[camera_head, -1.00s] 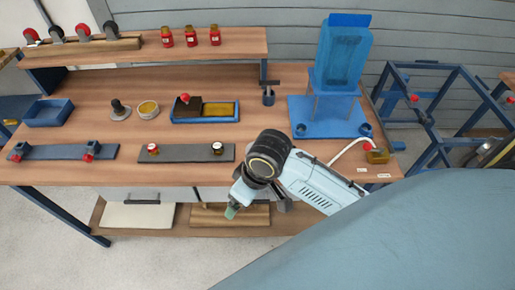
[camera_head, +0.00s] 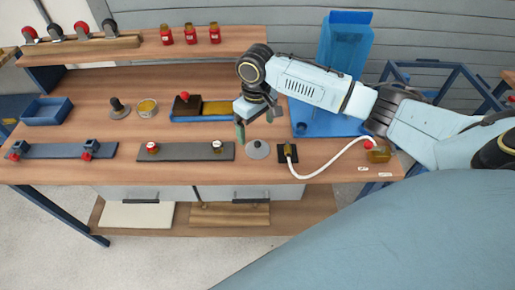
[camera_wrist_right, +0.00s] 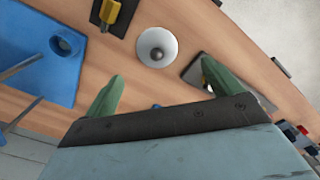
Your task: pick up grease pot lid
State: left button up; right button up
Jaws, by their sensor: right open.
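A round grey disc with a small knob, which looks like the grease pot lid (camera_head: 258,151), lies flat on the bench. In the right wrist view the lid (camera_wrist_right: 157,47) shows pale, with a dark round knob, just beyond the fingertips. My right gripper (camera_head: 256,123) is above and just behind the lid in the head view. Its green fingers (camera_wrist_right: 162,71) are apart and empty, not touching the lid. An open pot with yellow content (camera_head: 147,107) stands further left. My left gripper is not in view.
A dark strip with knobs (camera_head: 190,152) lies left of the lid. A dark square pad (camera_head: 288,153) with a white hose (camera_head: 330,164) is close on its right. A blue stand (camera_head: 322,123) is behind. A grey disc with a tall dark handle (camera_head: 120,108) stands beside the pot.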

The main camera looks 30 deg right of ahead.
aim_at(259, 143)
notch_tip(259, 143, down, 3)
jog(key=shift+r, duration=0.1)
jog(key=f, duration=0.1)
jog(key=f+b, duration=0.1)
jog(key=f, duration=0.3)
jog(key=shift+s+d+f, duration=0.1)
jog(key=shift+d+f, duration=0.05)
jog(key=shift+d, duration=0.2)
jog(key=c, duration=1.1)
